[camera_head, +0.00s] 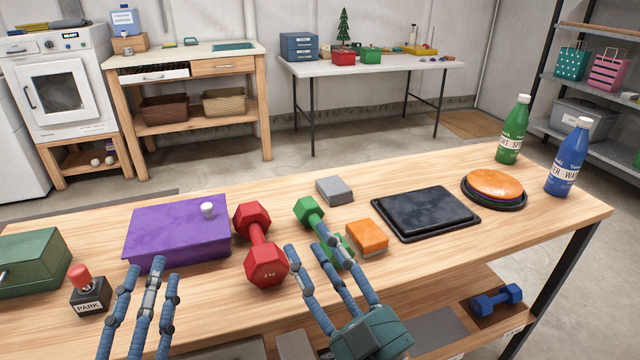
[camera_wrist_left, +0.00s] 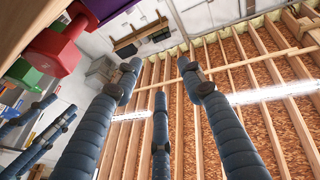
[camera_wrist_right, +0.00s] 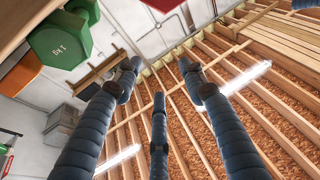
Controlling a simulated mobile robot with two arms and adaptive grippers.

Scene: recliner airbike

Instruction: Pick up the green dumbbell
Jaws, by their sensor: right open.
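The green dumbbell (camera_head: 309,209) lies on the wooden table, just right of the larger red dumbbell (camera_head: 260,243). Its near end is partly hidden behind the fingers of my right gripper (camera_head: 310,238). That gripper is open and empty, with its fingertips over or just in front of the dumbbell; I cannot tell if they touch. In the right wrist view, the green dumbbell's end (camera_wrist_right: 60,40), marked 1 kg, is at the upper left, outside the spread fingers. My left gripper (camera_head: 152,268) is open and empty at the table's front, by the purple box (camera_head: 178,232).
An orange block (camera_head: 367,236) sits close to the green dumbbell's right, with a grey block (camera_head: 334,190) behind. A black tray (camera_head: 425,212), plates (camera_head: 494,187) and two bottles (camera_head: 514,130) stand farther right. A PARK joystick (camera_head: 88,292) and green box (camera_head: 35,262) are left.

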